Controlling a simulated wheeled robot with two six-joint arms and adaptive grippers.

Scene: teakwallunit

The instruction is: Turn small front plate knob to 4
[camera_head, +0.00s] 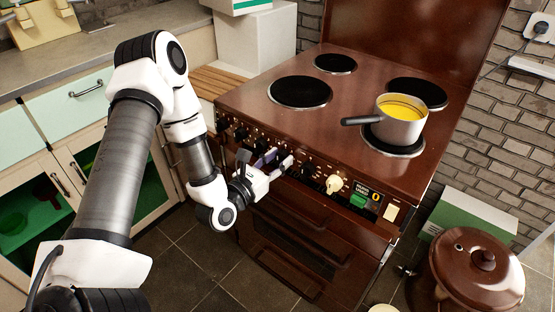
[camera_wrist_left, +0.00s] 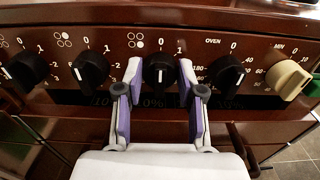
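The cooker's front panel (camera_wrist_left: 205,62) carries a row of black knobs. The knob (camera_wrist_left: 159,72) with a plate symbol (camera_wrist_left: 136,40) at its upper left sits in the middle of the left wrist view, with 0 and 1 printed above it. A short white mark shows on its face. My left gripper (camera_wrist_left: 160,82) is open, one purple-lined finger on each side of this knob, with what look like narrow gaps. In the head view, my left gripper (camera_head: 276,164) is at the panel and hides this knob. The small front plate (camera_head: 376,145) is partly under a saucepan. My right gripper is out of view.
Black knobs (camera_wrist_left: 91,70) and (camera_wrist_left: 226,74) flank the middle one closely; a cream knob (camera_wrist_left: 288,78) is further right. The saucepan (camera_head: 399,127) holds something yellow. A brown lidded pot (camera_head: 470,275) stands at lower right. Cabinets (camera_head: 75,110) are left.

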